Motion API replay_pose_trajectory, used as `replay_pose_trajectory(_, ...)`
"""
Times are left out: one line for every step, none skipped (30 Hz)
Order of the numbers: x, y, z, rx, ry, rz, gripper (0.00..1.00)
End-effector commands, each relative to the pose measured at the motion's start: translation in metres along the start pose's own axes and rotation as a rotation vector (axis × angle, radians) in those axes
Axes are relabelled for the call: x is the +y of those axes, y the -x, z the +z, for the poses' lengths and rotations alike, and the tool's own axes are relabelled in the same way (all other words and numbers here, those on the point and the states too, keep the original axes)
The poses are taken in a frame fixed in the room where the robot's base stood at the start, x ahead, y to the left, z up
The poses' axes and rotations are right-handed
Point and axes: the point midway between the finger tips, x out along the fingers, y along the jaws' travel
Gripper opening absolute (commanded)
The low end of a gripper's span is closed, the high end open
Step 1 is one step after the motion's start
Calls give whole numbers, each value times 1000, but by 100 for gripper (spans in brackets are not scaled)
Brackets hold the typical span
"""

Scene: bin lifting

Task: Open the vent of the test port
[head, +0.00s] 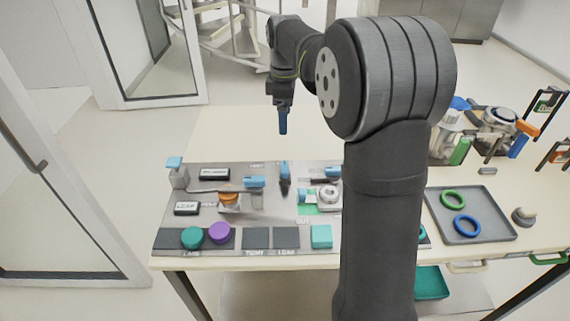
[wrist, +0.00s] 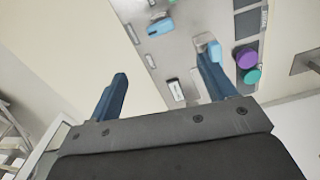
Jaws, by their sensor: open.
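A grey test panel (head: 275,215) lies on the table. It carries several light blue handles: one at the middle left (head: 254,182), an upright one near the back centre (head: 285,170), and one at the back right (head: 333,171). A light blue knob (head: 174,162) tops a grey post at the back left corner. I cannot tell which is the vent. My gripper (head: 283,128) is open and empty, hanging above the back of the panel, apart from everything. Its two blue fingers spread wide in the wrist view (wrist: 162,72), where a blue handle (wrist: 160,27) also shows.
Purple (head: 219,232) and teal (head: 192,238) caps sit at the panel's front left; a teal block (head: 321,237) is front centre. A grey tray (head: 471,214) holds green and blue rings. My arm hides the panel's right part. Cluttered equipment (head: 497,117) stands at back right.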

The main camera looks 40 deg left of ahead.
Motion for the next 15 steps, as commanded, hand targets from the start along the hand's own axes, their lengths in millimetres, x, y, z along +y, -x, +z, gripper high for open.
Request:
replay_pose_trajectory(0,0,0,0,42,0,76)
replay_pose_trajectory(0,-1,0,0,65,0,76)
replay_pose_trajectory(0,-1,0,0,90,0,76)
replay_pose_trajectory(0,-1,0,0,103,0,76)
replay_pose_trajectory(0,-2,0,0,113,0,76)
replay_pose_trajectory(0,-4,0,0,121,-1,76)
replay_pose_trajectory(-1,-6,0,0,125,-2,76)
replay_pose_trajectory(-1,-8,0,-1,126,-3,76)
replay_pose_trajectory(-1,-12,0,-1,126,-4,76)
replay_pose_trajectory(-1,-16,0,-1,126,-3,76)
replay_pose_trajectory(-1,-21,0,-1,126,-3,76)
replay_pose_trajectory(-1,-28,0,-1,125,-5,76)
replay_pose_trajectory(-1,-34,0,-1,125,-4,76)
replay_pose_trajectory(-1,-40,0,-1,125,-5,76)
replay_pose_trajectory(-1,-49,0,-1,124,-5,76)
